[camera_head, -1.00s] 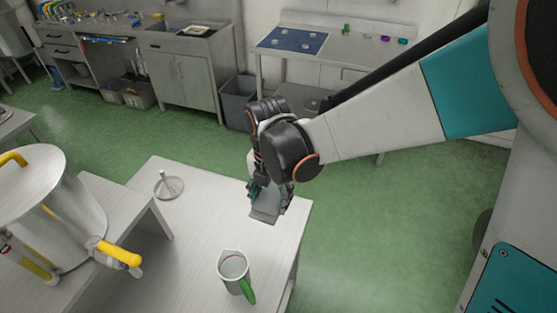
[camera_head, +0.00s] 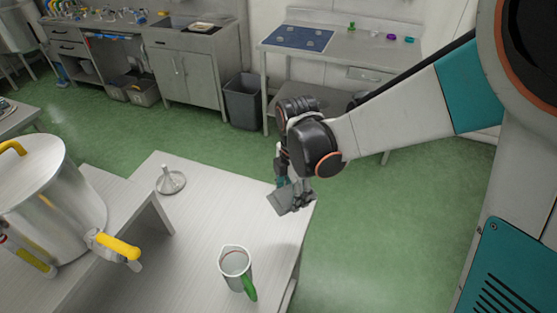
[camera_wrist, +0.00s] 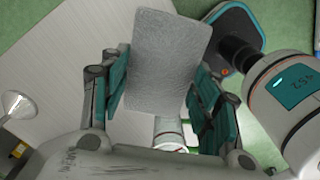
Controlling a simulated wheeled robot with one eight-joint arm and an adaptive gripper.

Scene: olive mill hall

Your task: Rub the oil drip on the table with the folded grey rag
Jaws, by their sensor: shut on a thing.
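The folded grey rag (camera_head: 288,200) is held in my gripper (camera_head: 294,190), over the far right corner of the pale table (camera_head: 215,215). In the wrist view the rag (camera_wrist: 168,60) is a flat grey rectangle between the teal fingers of my gripper (camera_wrist: 160,90). The gripper is shut on it. I cannot tell whether the rag touches the tabletop. No oil drip can be made out; the rag and gripper cover part of the table there.
A measuring jug (camera_head: 236,265) with a green handle stands near the table's right edge. A metal funnel (camera_head: 170,182) stands at the back left. A large steel pot (camera_head: 50,205) with yellow handles is at the left on a raised shelf. The table middle is clear.

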